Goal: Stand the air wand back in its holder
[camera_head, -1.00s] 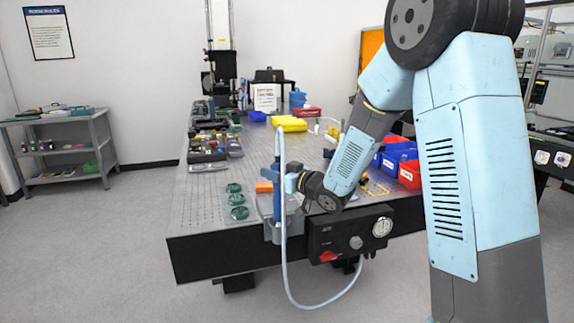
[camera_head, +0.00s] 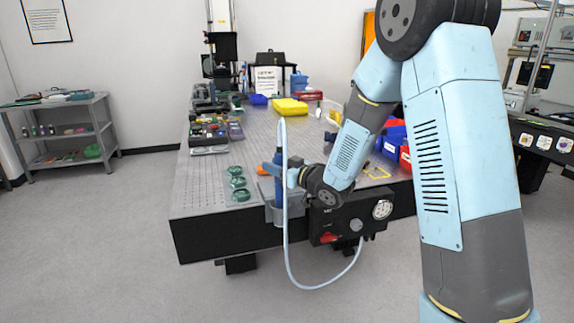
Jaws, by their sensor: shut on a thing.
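The air wand (camera_head: 278,159) is a blue, upright tool with a pale hose looping from its top down past the table's front edge. My gripper (camera_head: 291,177) is shut on the wand's body from the right. The grey holder (camera_head: 297,207) is fixed at the front edge of the table. The wand's lower part is at the holder, in line with its opening from this view. Whether its tip is seated inside I cannot tell, as the hose and gripper partly cover it.
A black gauge panel (camera_head: 352,218) is on the table's front, right of the holder. The hose (camera_head: 313,289) hangs near the floor.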

